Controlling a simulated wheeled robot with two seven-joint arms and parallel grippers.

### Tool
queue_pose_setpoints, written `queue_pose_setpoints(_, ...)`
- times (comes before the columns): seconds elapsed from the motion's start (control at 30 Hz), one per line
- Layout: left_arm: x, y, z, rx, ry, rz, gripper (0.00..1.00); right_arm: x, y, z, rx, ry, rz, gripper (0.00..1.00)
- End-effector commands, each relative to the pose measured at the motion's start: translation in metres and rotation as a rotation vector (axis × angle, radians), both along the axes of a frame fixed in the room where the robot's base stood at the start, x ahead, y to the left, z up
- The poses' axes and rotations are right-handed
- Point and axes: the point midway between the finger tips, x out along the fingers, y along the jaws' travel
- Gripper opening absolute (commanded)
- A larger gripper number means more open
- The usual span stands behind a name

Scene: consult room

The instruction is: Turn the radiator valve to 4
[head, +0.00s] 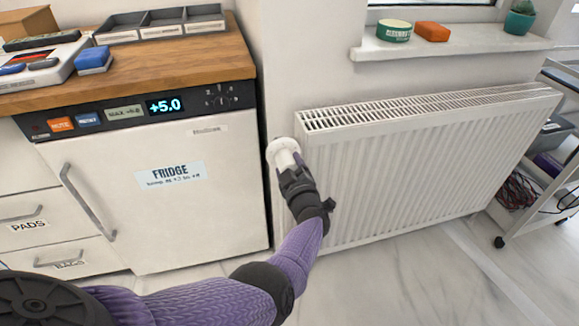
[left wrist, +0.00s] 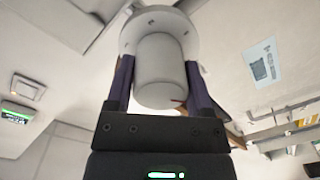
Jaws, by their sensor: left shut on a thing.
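The white radiator (head: 425,160) stands against the wall under the window sill. Its round white valve (head: 283,147) is at the radiator's upper left end, beside the fridge. My left gripper (head: 289,168) is at the valve from below and in front. In the left wrist view the valve's white knob (left wrist: 162,75) sits between the two dark fingers of my left gripper (left wrist: 160,88), which are shut on it. A wider collar with dark marks (left wrist: 160,32) lies behind the knob. The numbers on the valve are too small to read. My right gripper is not in view.
A white fridge (head: 150,190) with a +5.0 display stands close on the left under a wooden counter (head: 140,63). The sill (head: 450,42) holds a green tin, an orange block and a plant. A wheeled cart (head: 555,150) is at the right. The floor in front is clear.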

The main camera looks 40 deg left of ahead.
Motion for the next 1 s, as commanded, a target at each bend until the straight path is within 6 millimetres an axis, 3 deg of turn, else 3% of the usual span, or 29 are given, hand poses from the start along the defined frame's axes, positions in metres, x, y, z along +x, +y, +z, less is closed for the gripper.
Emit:
queue_pose_setpoints(0.17, 0.0, 0.0, -0.001, -0.002, 0.001, -0.001, 0.09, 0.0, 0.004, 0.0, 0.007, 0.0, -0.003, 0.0)
queue_pose_setpoints(0.2, 0.0, 0.0, -0.001, -0.002, 0.001, -0.001, 0.76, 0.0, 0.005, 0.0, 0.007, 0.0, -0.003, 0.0)
queue_pose_setpoints(0.3, 0.0, 0.0, -0.001, -0.002, 0.001, -0.001, 0.97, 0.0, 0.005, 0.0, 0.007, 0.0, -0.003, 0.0)
queue_pose_setpoints(0.57, -0.001, -0.002, 0.001, -0.002, -0.001, -0.001, 1.0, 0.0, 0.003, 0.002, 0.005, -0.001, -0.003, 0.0)
queue_pose_setpoints(0.8, -0.035, -0.043, 0.008, -0.005, -0.001, -0.002, 1.0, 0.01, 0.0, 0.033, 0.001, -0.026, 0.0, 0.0)
queue_pose_setpoints(1.0, -0.059, -0.072, 0.005, -0.004, 0.0, -0.001, 1.0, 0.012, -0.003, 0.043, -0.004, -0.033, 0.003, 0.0)
